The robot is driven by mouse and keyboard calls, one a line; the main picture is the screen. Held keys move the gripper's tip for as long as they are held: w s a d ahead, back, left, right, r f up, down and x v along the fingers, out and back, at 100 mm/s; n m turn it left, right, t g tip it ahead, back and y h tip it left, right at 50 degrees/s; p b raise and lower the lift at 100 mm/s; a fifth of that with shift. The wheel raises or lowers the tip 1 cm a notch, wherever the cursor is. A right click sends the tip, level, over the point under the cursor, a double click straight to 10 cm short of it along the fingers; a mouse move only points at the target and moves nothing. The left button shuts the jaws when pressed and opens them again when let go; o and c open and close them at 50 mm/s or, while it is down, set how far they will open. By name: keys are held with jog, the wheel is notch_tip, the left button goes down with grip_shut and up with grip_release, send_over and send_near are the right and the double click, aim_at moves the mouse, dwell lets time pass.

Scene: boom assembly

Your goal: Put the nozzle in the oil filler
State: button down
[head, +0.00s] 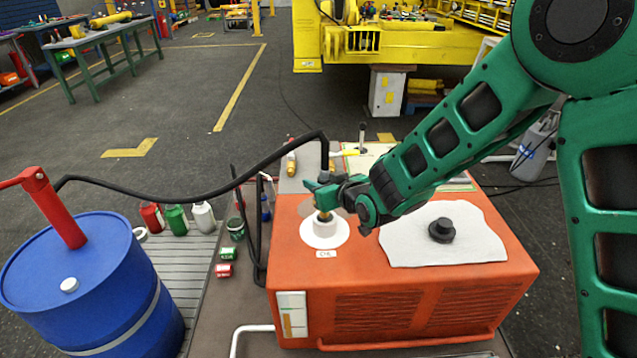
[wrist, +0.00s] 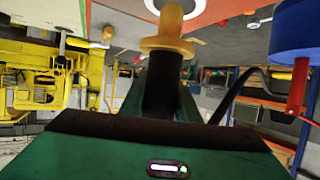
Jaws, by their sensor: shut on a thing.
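The nozzle has a brass spout and an orange collar (wrist: 168,46); a black hose rises from its top. My gripper (head: 323,193) is shut on the nozzle and holds it upright over the left part of the orange machine. The oil filler (head: 325,228) is a white neck with a wide white flange, beside a small "OIL" label. The spout points down at the filler; in the wrist view its end meets the white ring (wrist: 151,5) at the top edge. I cannot tell how deep the tip sits.
A black cap (head: 442,230) lies on a white cloth (head: 405,247) on the orange machine (head: 420,290). The black hose (head: 190,196) arcs left to the red pump (head: 52,205) on a blue drum (head: 95,270). Bottles (head: 177,218) stand between drum and machine.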

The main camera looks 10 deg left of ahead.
jog(key=shift+f, duration=0.55)
jog(key=c, duration=1.3)
grip_release()
jog(key=shift+c, duration=0.2)
jog(key=shift+r, duration=0.1)
jog(key=v, duration=1.2)
jog(key=shift+r, duration=0.5)
